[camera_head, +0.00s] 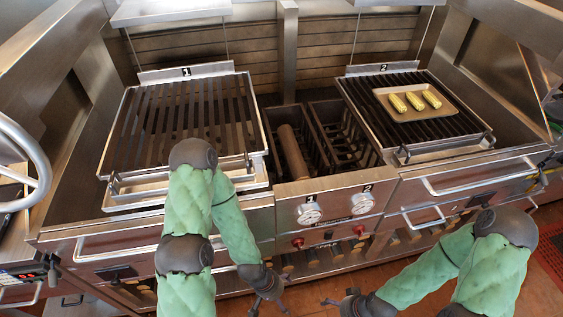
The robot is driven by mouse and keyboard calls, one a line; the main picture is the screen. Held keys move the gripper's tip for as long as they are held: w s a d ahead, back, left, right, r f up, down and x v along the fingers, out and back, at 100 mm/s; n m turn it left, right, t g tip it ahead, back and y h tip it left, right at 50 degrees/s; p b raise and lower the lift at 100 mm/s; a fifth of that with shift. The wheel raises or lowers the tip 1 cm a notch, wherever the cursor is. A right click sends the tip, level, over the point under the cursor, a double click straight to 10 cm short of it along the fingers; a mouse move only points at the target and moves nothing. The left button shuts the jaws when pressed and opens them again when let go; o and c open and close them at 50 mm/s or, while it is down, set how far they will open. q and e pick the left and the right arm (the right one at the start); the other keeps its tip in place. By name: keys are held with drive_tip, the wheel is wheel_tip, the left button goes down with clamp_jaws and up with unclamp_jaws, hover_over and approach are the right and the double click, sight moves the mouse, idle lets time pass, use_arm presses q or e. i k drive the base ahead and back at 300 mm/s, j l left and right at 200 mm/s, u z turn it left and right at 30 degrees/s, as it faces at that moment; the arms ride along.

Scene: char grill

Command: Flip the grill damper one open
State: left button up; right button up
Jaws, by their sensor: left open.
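The grill has a left side marked 1 (186,72) and a right side marked 2 (383,68). The left slatted grate (180,115) is bare, with a front tray (135,188) below it. I cannot tell for sure which part is damper one. A long bar handle (130,243) runs along the left front panel, partly hidden by my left arm. My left gripper (268,304) is open and empty, low in front of the grill, right of that handle. My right gripper (334,299) looks open and empty at the bottom, to its right.
A tray with several corn cobs (416,117) lies on the right grate (455,130). Two gauges (309,213) and red knobs (298,242) sit on the middle panel. Bar handles (475,183) stick out at the right front. A curved metal rail (40,165) stands at far left.

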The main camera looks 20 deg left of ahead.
sight(114, 276)
drive_tip(key=u, duration=2.55)
drive_tip(key=j+u, duration=0.3)
drive_tip(key=j, duration=0.2)
drive_tip(key=i+j+u, duration=0.1)
drive_tip(key=j+u, duration=0.25)
drive_tip(key=j, duration=0.15)
